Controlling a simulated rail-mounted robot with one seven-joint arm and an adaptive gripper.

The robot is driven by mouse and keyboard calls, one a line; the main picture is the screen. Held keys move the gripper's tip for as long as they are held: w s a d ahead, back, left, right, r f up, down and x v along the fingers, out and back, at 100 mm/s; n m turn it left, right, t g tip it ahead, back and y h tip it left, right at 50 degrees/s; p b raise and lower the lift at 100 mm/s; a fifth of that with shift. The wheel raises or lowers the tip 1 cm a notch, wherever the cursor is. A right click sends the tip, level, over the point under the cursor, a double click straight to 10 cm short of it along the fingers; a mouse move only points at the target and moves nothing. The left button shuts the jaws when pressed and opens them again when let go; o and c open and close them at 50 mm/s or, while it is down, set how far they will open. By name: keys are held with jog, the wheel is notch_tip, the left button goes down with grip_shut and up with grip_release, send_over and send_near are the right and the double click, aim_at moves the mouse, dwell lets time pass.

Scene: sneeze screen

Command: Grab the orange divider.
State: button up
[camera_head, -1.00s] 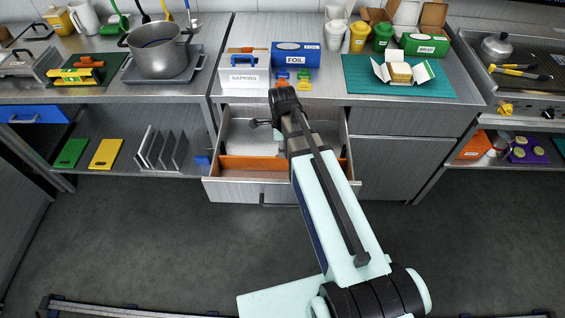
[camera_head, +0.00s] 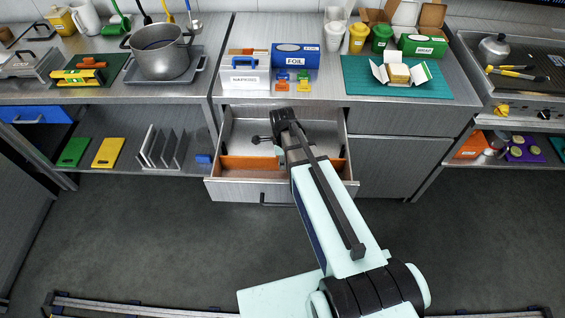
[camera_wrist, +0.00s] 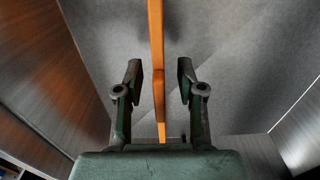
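The orange divider (camera_head: 248,163) stands upright across the open drawer, near its front panel. My arm covers part of it in the head view. In the wrist view the divider (camera_wrist: 157,70) runs as a thin orange strip from the top edge down between my fingers. My gripper (camera_wrist: 159,75) is open, with one finger on each side of the divider and a gap on both sides. In the head view the fingertips are hidden behind my wrist, over the drawer.
The open drawer (camera_head: 233,190) has grey walls around the divider. A small dark item (camera_head: 261,139) lies in the drawer left of my wrist. The counter above holds a napkin box (camera_head: 246,77), a foil box (camera_head: 298,54) and a teal mat (camera_head: 434,88).

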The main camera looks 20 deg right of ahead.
jog(key=shift+f, duration=0.1)
grip_shut()
dwell(0.4)
notch_tip(320, 180, up, 20)
jog(key=b, duration=0.4)
dwell(0.8)
